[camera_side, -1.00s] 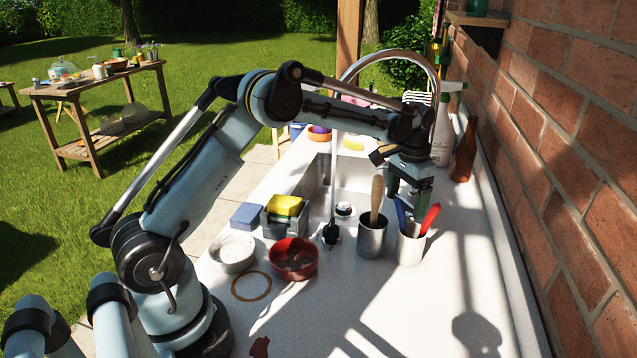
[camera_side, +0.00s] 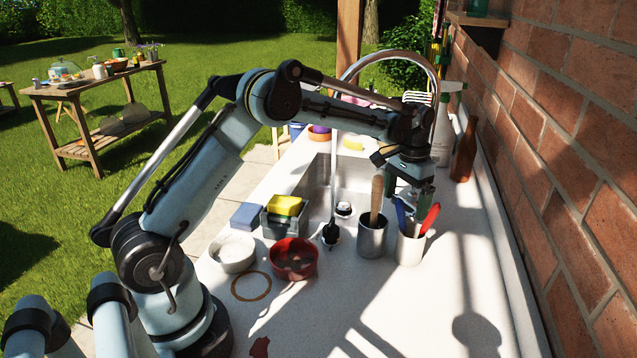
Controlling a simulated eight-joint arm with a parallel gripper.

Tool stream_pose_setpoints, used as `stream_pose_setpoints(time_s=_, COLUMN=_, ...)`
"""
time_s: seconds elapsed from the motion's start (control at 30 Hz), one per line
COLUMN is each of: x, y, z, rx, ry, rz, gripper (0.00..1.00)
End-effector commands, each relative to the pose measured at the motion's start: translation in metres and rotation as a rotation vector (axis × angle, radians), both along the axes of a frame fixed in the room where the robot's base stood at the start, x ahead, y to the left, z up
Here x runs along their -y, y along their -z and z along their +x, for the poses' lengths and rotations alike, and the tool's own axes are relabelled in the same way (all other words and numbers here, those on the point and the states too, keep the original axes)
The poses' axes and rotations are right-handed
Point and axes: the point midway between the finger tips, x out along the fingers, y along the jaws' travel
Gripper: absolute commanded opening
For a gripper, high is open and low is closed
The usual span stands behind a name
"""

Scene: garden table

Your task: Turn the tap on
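The tap's tall chrome spout (camera_side: 388,54) arches over the sink (camera_side: 316,187). Its lower part and any handle are hidden behind my arm and gripper. My gripper (camera_side: 408,197) points down beside the sink, just behind the cups of utensils. Its fingers are small and dark here, and I cannot tell how far apart they are or whether anything is between them. A thin pale vertical line (camera_side: 333,165) runs down below the spout's end into the sink area. I cannot tell whether it is water or a rod.
A grey cup (camera_side: 372,240) with a wooden handle and a white cup (camera_side: 410,248) with blue and red handles stand in front of my gripper. A spray bottle (camera_side: 443,135) and brown bottle (camera_side: 464,152) stand by the brick wall. A red bowl (camera_side: 293,268) sits left.

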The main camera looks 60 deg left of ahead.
Motion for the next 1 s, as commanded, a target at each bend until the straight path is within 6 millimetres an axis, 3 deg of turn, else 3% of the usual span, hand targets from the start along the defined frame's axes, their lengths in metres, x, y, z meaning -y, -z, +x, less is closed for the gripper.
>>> stream_pose_setpoints(time_s=0.23, x=0.0, y=-0.018, z=0.0, rx=-0.001, ry=0.0, rz=0.0, gripper=1.0)
stream_pose_setpoints(time_s=0.7, x=0.0, y=-0.103, z=0.0, rx=0.0, ry=0.0, rz=0.0, gripper=1.0)
stream_pose_setpoints(time_s=1.0, x=0.0, y=-0.121, z=0.0, rx=0.0, ry=0.0, rz=0.0, gripper=1.0)
